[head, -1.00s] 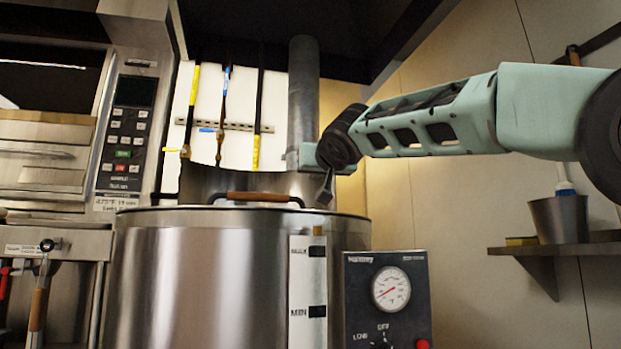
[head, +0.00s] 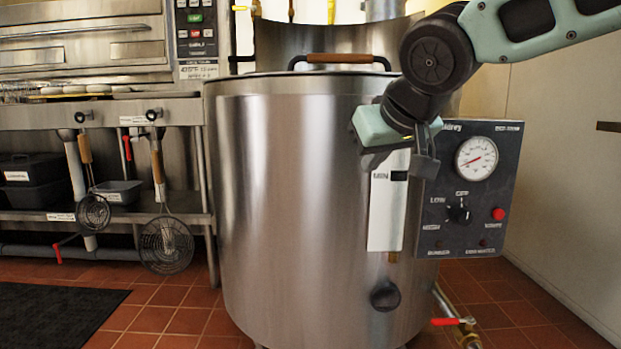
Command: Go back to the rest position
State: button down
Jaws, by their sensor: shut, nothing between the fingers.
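My gripper (head: 424,172) is in front of the right side of the big steel kettle (head: 285,200), near its control panel (head: 466,190). It points down and its fingers are shut with nothing seen between them. My arm comes in from the upper right. The kettle stands on the floor with its lid on, and the lid's wooden handle (head: 340,58) lies across the top, clear of my gripper. My gripper and wrist hide part of the kettle's level strip (head: 385,215) and the panel's left edge.
A steel table (head: 60,117) with two hanging strainers, a near one (head: 166,245) and a smaller one (head: 93,212), stands at the left. A red-handled valve (head: 452,321) sticks out low at the kettle's right. A dark mat (head: 60,315) lies on the open tiled floor.

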jog(key=s+d+f+n+g+h+p, duration=0.1)
jog(key=s+f+g+p, duration=0.3)
jog(key=s, duration=0.6)
jog(key=s+d+f+n+g+p, duration=0.1)
jog(key=s+d+f+g+p, duration=0.15)
jog(key=s+f, duration=0.45)
jog(key=s+d+f+n+g+h+p, duration=0.1)
jog(key=s+f+n+g+p, duration=0.15)
jog(key=s, duration=0.95)
notch_tip(320, 180, up, 37)
jog(key=w+p, duration=0.1)
jog(key=p, duration=3.6)
jog(key=shift+a+m+p, duration=0.3)
jog(key=shift+m, duration=0.15)
